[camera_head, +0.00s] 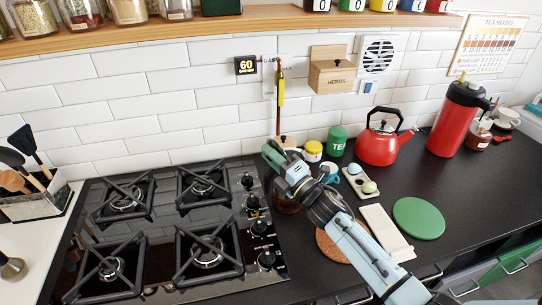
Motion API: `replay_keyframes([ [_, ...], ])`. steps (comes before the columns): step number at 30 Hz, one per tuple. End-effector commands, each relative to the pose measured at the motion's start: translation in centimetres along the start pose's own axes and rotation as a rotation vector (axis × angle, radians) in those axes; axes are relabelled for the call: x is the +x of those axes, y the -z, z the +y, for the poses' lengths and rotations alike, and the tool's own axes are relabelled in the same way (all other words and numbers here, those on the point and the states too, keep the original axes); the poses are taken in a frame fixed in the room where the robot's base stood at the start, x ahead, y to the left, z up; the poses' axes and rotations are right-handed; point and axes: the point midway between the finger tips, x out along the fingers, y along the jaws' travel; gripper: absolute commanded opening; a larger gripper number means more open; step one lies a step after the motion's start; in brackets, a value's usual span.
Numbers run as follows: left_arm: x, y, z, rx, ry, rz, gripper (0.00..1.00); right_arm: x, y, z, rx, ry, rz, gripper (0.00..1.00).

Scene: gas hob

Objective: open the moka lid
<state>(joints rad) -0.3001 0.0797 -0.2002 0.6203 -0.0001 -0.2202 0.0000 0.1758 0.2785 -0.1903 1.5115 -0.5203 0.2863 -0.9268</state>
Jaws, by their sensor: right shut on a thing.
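My right gripper (275,156) is at the right edge of the hob, near its back corner. Its arm comes in from the lower right. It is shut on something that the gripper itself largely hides. A dark brownish vessel (287,206) stands below the gripper and is partly covered by it. I cannot tell whether this is the moka pot, and no moka lid can be made out clearly. My left gripper is not in view.
The gas hob (262,284) with its knobs is at left. A yellow jar (313,151), green tea tin (337,142) and red kettle (377,149) stand behind the arm. A spoon rest (362,182), cream board (386,235) and green round mat (419,218) lie to the right.

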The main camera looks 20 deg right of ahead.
Motion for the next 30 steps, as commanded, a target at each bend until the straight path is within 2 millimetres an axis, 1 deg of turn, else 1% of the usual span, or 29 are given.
replay_keyframes([
  [1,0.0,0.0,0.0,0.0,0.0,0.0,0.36,0.0,0.0,-0.1,0.0,0.002,-0.001,0.0],
  [2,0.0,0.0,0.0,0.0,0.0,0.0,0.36,0.0,0.0,-0.1,0.0,0.001,-0.001,0.19],
  [3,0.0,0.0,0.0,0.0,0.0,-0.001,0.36,0.0,0.0,-0.1,0.0,0.001,-0.001,0.25],
  [6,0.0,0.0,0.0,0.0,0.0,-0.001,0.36,0.0,0.0,0.0,0.001,0.001,-0.001,0.36],
  [14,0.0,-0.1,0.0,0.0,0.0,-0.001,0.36,-0.1,0.0,0.0,0.001,0.0,-0.001,0.36],
  [17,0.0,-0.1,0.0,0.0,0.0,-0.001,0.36,-0.6,0.0,-0.1,0.001,0.001,0.0,0.36],
  [20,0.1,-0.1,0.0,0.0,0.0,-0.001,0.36,-1.8,0.0,-0.1,0.001,0.002,0.0,0.36],
  [22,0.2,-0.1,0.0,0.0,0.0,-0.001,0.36,-3.1,0.0,-0.1,0.001,0.003,0.0,0.36],
  [30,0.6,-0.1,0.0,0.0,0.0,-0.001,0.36,-9.1,0.1,-0.2,0.002,0.004,-0.001,0.36],
])
